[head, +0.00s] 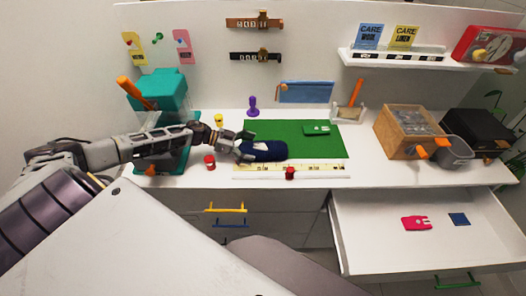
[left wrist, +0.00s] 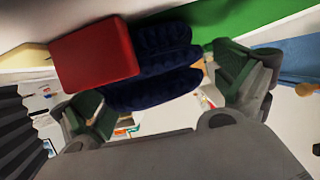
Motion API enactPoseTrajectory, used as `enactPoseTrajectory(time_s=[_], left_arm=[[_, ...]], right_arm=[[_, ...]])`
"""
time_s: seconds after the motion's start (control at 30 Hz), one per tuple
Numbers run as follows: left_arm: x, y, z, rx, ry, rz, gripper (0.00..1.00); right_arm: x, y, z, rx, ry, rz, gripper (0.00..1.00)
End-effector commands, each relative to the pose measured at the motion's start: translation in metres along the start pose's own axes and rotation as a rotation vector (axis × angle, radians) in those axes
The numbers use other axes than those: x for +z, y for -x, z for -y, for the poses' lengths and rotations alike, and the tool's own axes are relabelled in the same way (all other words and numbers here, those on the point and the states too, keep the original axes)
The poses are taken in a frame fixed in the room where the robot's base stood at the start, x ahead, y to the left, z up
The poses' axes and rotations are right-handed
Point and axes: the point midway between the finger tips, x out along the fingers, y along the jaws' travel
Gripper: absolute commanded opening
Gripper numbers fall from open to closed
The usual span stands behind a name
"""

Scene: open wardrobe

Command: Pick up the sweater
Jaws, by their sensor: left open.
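A dark navy knitted piece, which looks like the folded sweater (head: 266,151), lies at the front left of the green mat (head: 332,144) on the white worktop. My left gripper (head: 246,145) is at its left end, with the fingers close to the cloth. In the left wrist view the ribbed navy folds (left wrist: 155,72) show beyond and between the spread fingers of the open left gripper (left wrist: 163,88). I cannot tell whether the fingers touch the cloth. My right gripper is not in view.
A red block (left wrist: 95,57) is close to the navy cloth in the wrist view. A yellow ruler strip (head: 315,168) runs along the mat's front. A teal machine (head: 158,88) stands at left, a wooden box (head: 408,130) at right. An open drawer (head: 380,235) juts out below.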

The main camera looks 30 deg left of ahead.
Motion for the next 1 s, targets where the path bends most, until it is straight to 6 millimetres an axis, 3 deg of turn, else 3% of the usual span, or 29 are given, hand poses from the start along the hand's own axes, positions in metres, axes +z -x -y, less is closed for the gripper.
enactPoseTrajectory(time_s=[0.43, 0.8, 1.0], left_arm=[[0.0000, -0.0001, 0.0000, 0.000, 0.000, 0.000, 0.98], [0.0000, 0.0000, 0.0000, 0.000, 0.000, 0.000, 0.52], [-0.0005, -0.0001, 0.0001, 0.000, 0.000, -0.001, 0.47]], right_arm=[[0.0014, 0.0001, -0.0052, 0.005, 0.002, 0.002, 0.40], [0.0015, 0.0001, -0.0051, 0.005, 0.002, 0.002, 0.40], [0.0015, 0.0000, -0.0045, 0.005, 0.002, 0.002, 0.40]])
